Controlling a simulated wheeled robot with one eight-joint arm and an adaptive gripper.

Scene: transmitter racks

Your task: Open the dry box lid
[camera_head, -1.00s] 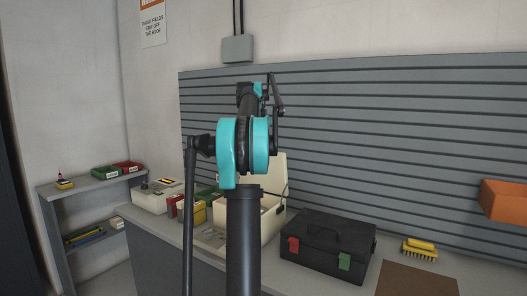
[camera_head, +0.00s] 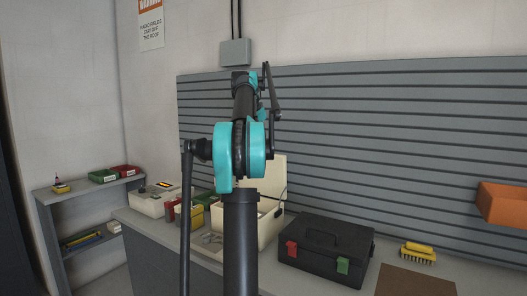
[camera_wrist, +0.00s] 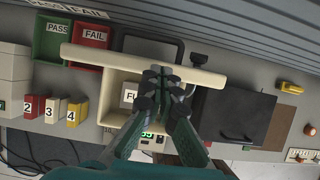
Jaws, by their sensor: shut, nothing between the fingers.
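The cream box (camera_head: 262,233), which looks like the dry box, stands on the bench behind my arm. Its cream lid (camera_head: 273,172) stands raised at the back, partly hidden by the arm. In the wrist view the lid (camera_wrist: 100,57) shows nearly edge-on as a long cream bar, with the labelled box interior (camera_wrist: 118,84) below it. My gripper (camera_wrist: 158,76) is shut and empty, above the box and overlapping the lid's edge in the picture. I cannot tell whether it touches the lid. My arm hides the gripper in the head view.
A black case (camera_head: 327,246) with red and green latches stands close right of the box. A yellow brush (camera_head: 417,252) lies farther right. Numbered blocks (camera_wrist: 51,110) are left of the box, near green (camera_wrist: 52,38) and red (camera_wrist: 91,42) bins. A slatted wall (camera_head: 380,140) rises behind.

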